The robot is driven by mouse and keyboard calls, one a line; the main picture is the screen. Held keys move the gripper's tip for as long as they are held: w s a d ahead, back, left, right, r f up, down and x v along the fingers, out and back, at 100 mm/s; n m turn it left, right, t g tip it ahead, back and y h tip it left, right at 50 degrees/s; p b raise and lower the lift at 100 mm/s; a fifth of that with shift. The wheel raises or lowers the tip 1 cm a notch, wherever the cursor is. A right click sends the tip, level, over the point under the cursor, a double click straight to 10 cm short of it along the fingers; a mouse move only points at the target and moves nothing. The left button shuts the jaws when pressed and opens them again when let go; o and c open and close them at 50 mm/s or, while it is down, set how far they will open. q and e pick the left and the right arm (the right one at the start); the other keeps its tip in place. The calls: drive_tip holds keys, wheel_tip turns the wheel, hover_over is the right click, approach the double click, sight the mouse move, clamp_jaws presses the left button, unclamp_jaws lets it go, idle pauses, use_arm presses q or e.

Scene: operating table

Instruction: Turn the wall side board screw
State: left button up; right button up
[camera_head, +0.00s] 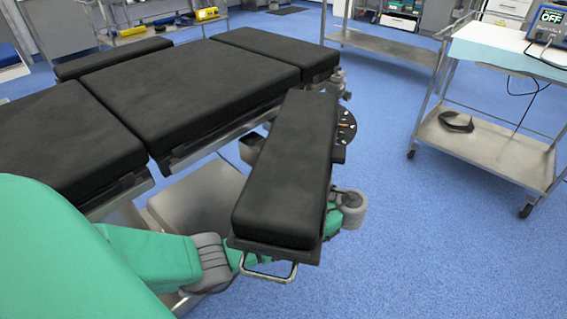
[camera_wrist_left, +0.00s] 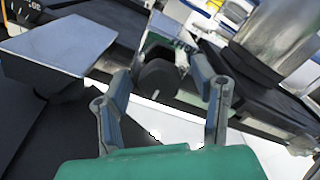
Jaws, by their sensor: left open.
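The black padded side board (camera_head: 290,165) sticks out from the operating table (camera_head: 195,82) toward the front in the head view. My green left arm comes in from the left and passes beneath the board; its gripper is hidden there. In the left wrist view my left gripper (camera_wrist_left: 162,70) is open, with its two fingers spread apart. A dark rounded knob (camera_wrist_left: 158,79), which looks like the board's screw, lies in the gap between the fingers. I cannot tell whether either finger touches it. My right gripper is in neither view.
A metal bar handle (camera_head: 268,272) is at the board's near end. A steel trolley (camera_head: 480,150) with a blue-grey device (camera_head: 549,22) on top stands at the right. Blue floor (camera_head: 410,240) is clear between board and trolley. More shelving is at the back.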

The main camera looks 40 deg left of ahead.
use_arm(q)
drive_tip(key=shift+a+f, duration=0.1)
drive_tip(key=shift+a, duration=0.3)
drive_tip(key=c, duration=1.1)
drive_tip(key=shift+d, duration=0.35)
drive_tip(key=shift+c, duration=0.4)
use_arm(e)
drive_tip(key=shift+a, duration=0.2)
use_arm(q)
drive_tip(key=shift+f+m, duration=0.15)
drive_tip(key=shift+m, duration=0.15)
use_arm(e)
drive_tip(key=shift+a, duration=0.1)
use_arm(q)
drive_tip(key=shift+s+d+m+b, duration=0.1)
drive_tip(key=shift+m+b, duration=0.4)
drive_tip(key=shift+m, duration=0.3)
drive_tip(key=shift+d+m, duration=0.1)
drive_tip(key=shift+m, duration=2.3)
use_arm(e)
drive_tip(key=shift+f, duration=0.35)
